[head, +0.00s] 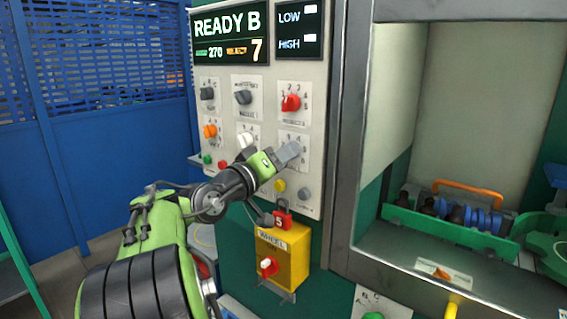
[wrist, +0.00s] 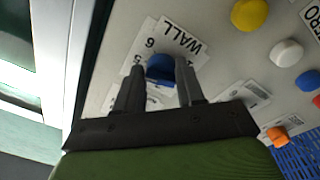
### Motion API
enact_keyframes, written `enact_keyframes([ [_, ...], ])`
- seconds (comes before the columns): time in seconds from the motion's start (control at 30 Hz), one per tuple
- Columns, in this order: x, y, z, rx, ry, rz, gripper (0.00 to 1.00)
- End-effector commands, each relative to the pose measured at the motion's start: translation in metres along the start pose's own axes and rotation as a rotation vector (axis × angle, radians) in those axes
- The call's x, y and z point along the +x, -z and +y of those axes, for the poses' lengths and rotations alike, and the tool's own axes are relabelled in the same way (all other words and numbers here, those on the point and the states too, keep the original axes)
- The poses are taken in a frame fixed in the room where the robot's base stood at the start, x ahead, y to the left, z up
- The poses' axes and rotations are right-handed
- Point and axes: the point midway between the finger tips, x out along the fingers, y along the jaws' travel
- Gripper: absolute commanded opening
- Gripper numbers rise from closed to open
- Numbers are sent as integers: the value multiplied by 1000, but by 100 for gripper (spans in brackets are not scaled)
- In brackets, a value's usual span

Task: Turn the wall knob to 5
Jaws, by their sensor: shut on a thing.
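The wall knob (wrist: 160,69) is blue in the wrist view, on a white plate (wrist: 191,58) marked WALL with the digits 6 and 5 at its left. My gripper (wrist: 160,80) has one finger on each side of the knob and is shut on it. In the head view my gripper (head: 289,153) reaches the lower right plate of the grey control panel (head: 228,178). There the gripper hides the knob and part of its plate. I cannot tell which digit the knob points to.
Other panel knobs stand close by: red (head: 291,103), white (head: 247,140) and orange (head: 210,131). A yellow button (head: 279,185) and red padlock (head: 282,213) are below. A yellow WHEEL box (head: 291,262) juts out lower down. A metal frame (head: 347,140) stands right of the panel.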

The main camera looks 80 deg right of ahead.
Motion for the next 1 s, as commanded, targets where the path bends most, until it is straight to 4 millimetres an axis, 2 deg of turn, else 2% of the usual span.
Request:
enact_keyframes([
  [0.5, 0, -2, -3, 14, 5, -8, 8],
  [0.53, 0, -2, -3, 14, 5, -8, 41],
  [0.67, 0, -1, -2, 16, 4, -6, 61],
  [1.0, -6, 0, -2, 18, 3, -3, 62],
])
